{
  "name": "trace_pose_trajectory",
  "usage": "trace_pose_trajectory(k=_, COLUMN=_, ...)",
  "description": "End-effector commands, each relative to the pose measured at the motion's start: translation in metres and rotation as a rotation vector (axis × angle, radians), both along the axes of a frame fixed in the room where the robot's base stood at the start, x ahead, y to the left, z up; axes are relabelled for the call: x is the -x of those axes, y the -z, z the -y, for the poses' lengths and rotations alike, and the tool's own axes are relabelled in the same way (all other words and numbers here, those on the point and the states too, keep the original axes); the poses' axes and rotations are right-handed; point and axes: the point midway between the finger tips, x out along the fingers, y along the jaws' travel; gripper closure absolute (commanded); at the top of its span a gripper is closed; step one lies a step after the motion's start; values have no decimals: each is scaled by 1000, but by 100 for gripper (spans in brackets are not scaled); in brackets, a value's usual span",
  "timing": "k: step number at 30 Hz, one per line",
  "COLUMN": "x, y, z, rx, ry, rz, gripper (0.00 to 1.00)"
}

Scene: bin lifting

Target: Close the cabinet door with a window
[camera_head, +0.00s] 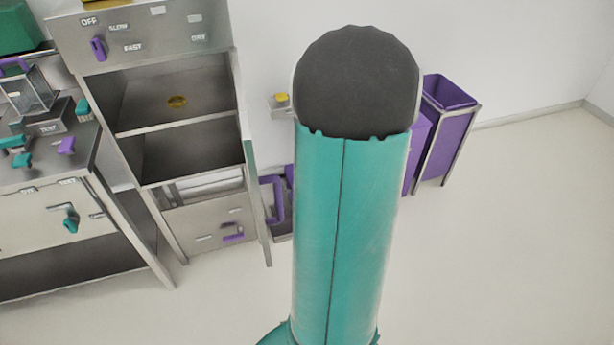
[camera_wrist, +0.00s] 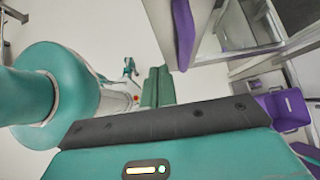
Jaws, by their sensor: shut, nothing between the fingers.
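My gripper (camera_wrist: 159,70) shows as two green fingers side by side, shut and empty, apart from the door in the picture. My arm hides it in the head view.
A counter (camera_head: 60,215) with knobs and small appliances stands at the left. A purple bin (camera_head: 448,125) in a metal frame stands right of my arm. A small yellow button (camera_head: 281,98) is on the wall. The floor (camera_head: 500,240) at the right is clear.

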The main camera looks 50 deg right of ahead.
Motion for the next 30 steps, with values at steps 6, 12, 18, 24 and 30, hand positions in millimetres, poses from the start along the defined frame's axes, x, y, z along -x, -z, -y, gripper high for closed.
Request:
trace_pose_trajectory(k=6, x=-20, y=32, z=-26, rx=-3, ry=-1, rz=-2, gripper=100)
trace_pose_trajectory(k=12, x=-39, y=34, z=-51, rx=1, ry=-3, rz=1, gripper=100)
trace_pose_trajectory(k=18, x=-46, y=34, z=-63, rx=0, ry=-1, rz=1, gripper=100)
trace_pose_trajectory(k=24, x=-47, y=34, z=-63, rx=1, ry=-1, rz=0, gripper=100)
trace_pose_trajectory(k=30, x=-47, y=34, z=-64, rx=1, ry=1, rz=0, gripper=100)
